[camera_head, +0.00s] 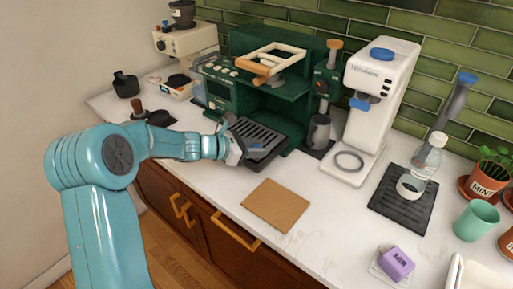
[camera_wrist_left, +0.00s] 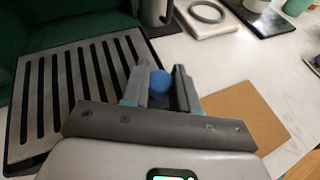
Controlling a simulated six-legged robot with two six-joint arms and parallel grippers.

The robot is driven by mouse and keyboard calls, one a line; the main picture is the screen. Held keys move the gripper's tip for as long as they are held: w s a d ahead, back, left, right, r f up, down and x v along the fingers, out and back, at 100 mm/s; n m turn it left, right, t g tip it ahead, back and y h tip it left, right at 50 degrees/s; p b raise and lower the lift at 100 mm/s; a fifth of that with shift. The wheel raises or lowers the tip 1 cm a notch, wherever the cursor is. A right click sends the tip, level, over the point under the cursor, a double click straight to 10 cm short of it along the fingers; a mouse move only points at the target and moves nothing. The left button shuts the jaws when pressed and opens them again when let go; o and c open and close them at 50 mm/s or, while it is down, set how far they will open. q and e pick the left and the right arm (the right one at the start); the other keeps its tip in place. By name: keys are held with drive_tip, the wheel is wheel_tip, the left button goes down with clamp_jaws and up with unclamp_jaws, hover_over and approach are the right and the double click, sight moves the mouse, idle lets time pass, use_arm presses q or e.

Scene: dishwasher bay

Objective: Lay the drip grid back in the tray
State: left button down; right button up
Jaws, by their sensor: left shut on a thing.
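The drip grid (camera_head: 257,134) is a grey slotted plate at the foot of the green coffee machine. It also fills the left of the left wrist view (camera_wrist_left: 82,85). The dark tray (camera_head: 265,161) shows as a rim around and below the grid; I cannot tell whether the grid lies fully flat in it. My left gripper (camera_head: 238,150) is at the grid's front edge. In the left wrist view its fingers (camera_wrist_left: 160,92) are shut around a blue knob (camera_wrist_left: 160,82), which seems to belong to the grid. My right gripper is not in view.
The green coffee machine (camera_head: 222,89) rises behind the tray. A dark jug (camera_head: 318,132) stands to the right, near the white machine (camera_head: 375,95). A brown mat (camera_head: 276,204) lies on the counter in front.

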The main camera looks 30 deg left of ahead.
use_arm(q)
drive_tip(key=shift+f+b, duration=0.3)
idle(0.4)
drive_tip(key=c, duration=0.8)
unclamp_jaws()
drive_tip(key=b+v, duration=0.1)
drive_tip(key=v, duration=1.5)
drive_tip(key=shift+s, duration=0.2)
